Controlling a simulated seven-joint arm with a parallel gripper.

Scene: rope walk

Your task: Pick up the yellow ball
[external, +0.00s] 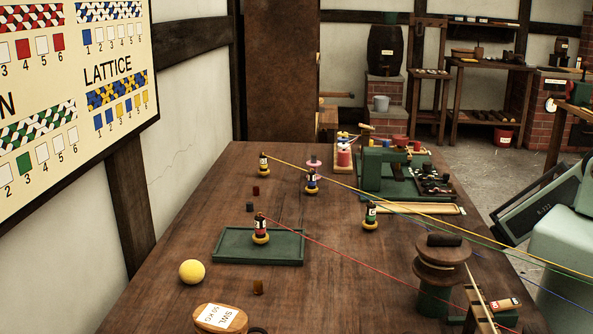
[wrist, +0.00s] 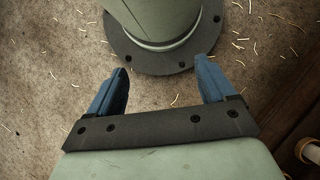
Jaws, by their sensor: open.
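The yellow ball (external: 191,272) rests on the wooden table (external: 190,235) at the near left in the external view, left of the green tray's front corner. The ball is not in the wrist view. My gripper (wrist: 162,78) shows in the wrist view with its two blue fingers apart and nothing between them. It hangs over the straw-strewn floor, away from the ball. The gripper's fingers do not show in the external view, where only pale green parts of my arm (external: 562,265) show at the right edge.
A green tray (external: 225,259) holds a red bobbin (external: 261,229). Other bobbins stand farther back, with coloured strands running right. A wooden winder (external: 441,259) stands at right.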

